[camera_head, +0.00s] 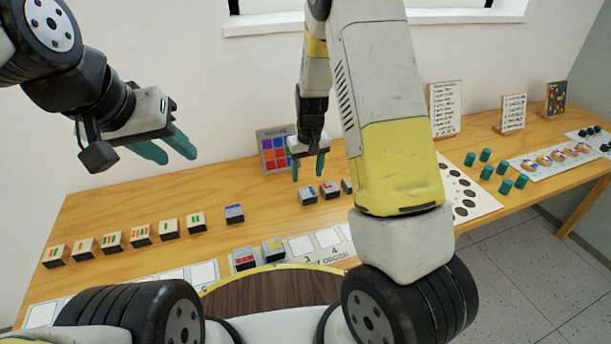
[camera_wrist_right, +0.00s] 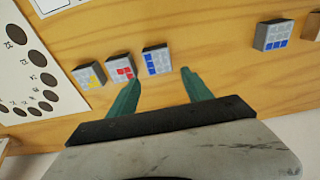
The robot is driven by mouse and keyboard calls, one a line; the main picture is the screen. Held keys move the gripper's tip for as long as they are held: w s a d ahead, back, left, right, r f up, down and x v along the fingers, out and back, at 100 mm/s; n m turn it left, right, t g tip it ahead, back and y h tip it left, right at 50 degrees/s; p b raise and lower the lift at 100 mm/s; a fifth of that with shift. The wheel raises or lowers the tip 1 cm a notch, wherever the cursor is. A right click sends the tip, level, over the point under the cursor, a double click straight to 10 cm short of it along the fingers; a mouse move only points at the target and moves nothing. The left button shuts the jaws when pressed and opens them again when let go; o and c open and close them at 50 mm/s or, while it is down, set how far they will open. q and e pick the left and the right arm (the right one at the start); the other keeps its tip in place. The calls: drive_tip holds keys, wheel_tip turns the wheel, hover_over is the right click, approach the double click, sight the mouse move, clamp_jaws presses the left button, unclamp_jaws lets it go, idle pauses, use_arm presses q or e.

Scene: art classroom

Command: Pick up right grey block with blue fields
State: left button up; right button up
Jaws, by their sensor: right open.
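The right grey block with blue fields (camera_head: 307,194) stands on the wooden table. In the right wrist view this block (camera_wrist_right: 155,60) lies just beyond the gap between my fingertips. My right gripper (camera_head: 308,172) is open and empty, pointing down above the block; its teal fingers (camera_wrist_right: 160,80) also show in the right wrist view. Another grey block with blue fields (camera_head: 234,213) stands further left; it also shows in the right wrist view (camera_wrist_right: 272,36). My left gripper (camera_head: 176,156) is open and empty, raised over the table's left part.
A grey block with red fields (camera_head: 329,190) stands close beside the right blue one. A block with yellow fields (camera_wrist_right: 89,76) follows it. Several light blocks with coloured bars (camera_head: 112,241) line the left. A card with coloured squares (camera_head: 276,149) stands behind.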

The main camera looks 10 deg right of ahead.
sight(308, 192)
wheel_tip(308, 192, down, 7)
drive_tip(key=shift+d+f, duration=0.15)
drive_tip(key=shift+c, duration=0.2)
drive_tip(key=c, duration=1.1)
